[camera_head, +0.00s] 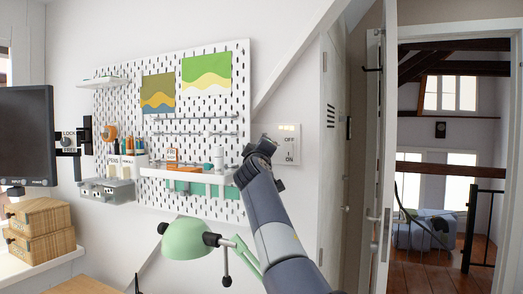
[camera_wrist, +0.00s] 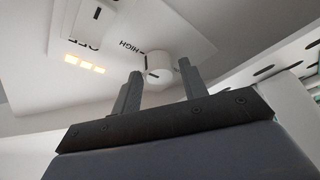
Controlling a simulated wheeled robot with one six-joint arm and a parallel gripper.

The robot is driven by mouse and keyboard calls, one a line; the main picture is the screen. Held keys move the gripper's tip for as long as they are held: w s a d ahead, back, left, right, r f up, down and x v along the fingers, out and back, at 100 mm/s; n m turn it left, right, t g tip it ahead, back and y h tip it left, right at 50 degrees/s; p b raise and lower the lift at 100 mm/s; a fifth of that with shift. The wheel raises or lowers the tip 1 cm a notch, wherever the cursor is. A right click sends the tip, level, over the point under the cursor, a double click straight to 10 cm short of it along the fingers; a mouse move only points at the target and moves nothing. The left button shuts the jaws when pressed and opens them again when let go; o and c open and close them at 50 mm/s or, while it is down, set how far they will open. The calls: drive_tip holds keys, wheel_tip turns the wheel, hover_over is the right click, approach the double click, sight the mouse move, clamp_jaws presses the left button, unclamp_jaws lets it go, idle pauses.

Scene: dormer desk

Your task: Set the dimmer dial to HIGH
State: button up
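A white wall plate (camera_head: 289,143) is mounted right of the pegboard. In the wrist view the dimmer dial (camera_wrist: 159,66) is a round white knob on this plate, with the word HIGH and a short tick beside it. A small dark mark shows on the knob; I cannot tell its exact setting. My gripper (camera_wrist: 161,75) is open, with its two dark fingers apart on either side of the dial and visible gaps to it. In the head view my gripper (camera_head: 265,146) is at the plate's left edge and hides the dial.
The plate also carries a rocker switch (camera_wrist: 94,20) marked OFF and several lit indicator squares (camera_wrist: 84,63). The pegboard (camera_head: 215,125) with a shelf (camera_head: 190,174) is close on the left. A green lamp (camera_head: 187,240) stands below. A doorway opens at right.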

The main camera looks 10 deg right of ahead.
drive_tip(key=shift+s, duration=0.1)
drive_tip(key=b+v, duration=0.6)
drive_tip(key=v, duration=0.4)
drive_tip(key=shift+s+b, duration=0.35)
drive_tip(key=shift+w, duration=0.15)
drive_tip(key=p+x, duration=0.6)
drive_tip(key=x, duration=0.4)
drive_tip(key=shift+w+p, duration=0.3)
drive_tip(key=shift+p, duration=0.1)
drive_tip(key=shift+s, duration=0.1)
